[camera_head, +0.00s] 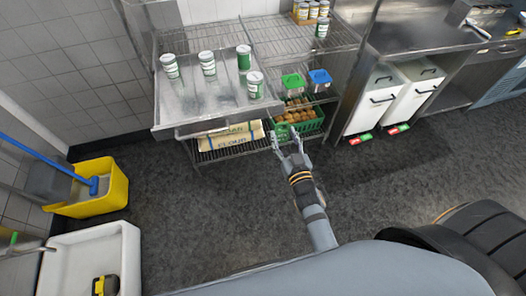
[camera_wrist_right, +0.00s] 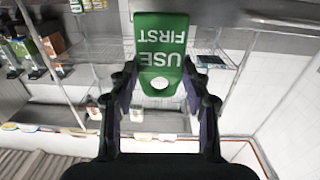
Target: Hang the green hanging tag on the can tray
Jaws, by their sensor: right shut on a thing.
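The green hanging tag (camera_wrist_right: 160,45), marked "USE FIRST", is held between the fingers of my right gripper (camera_wrist_right: 160,78). Its lettering is upside down in the right wrist view, with a pale round spot near the fingers. In the head view my right gripper (camera_head: 290,140) is in front of the lower shelves, below and right of the metal can tray (camera_head: 215,118). The tag is hard to tell from the green basket there. Several green-and-white cans (camera_head: 207,63) stand on the tray. The tag is apart from the tray. My left gripper is not in view.
A green basket (camera_head: 312,125) of brown food and flour bags (camera_head: 228,138) sit on the lower shelf. Blue-lidded (camera_head: 319,78) and green-lidded (camera_head: 292,82) containers stand above. White bins (camera_head: 371,98) are right, a yellow bucket (camera_head: 98,205) left. The dark floor between is open.

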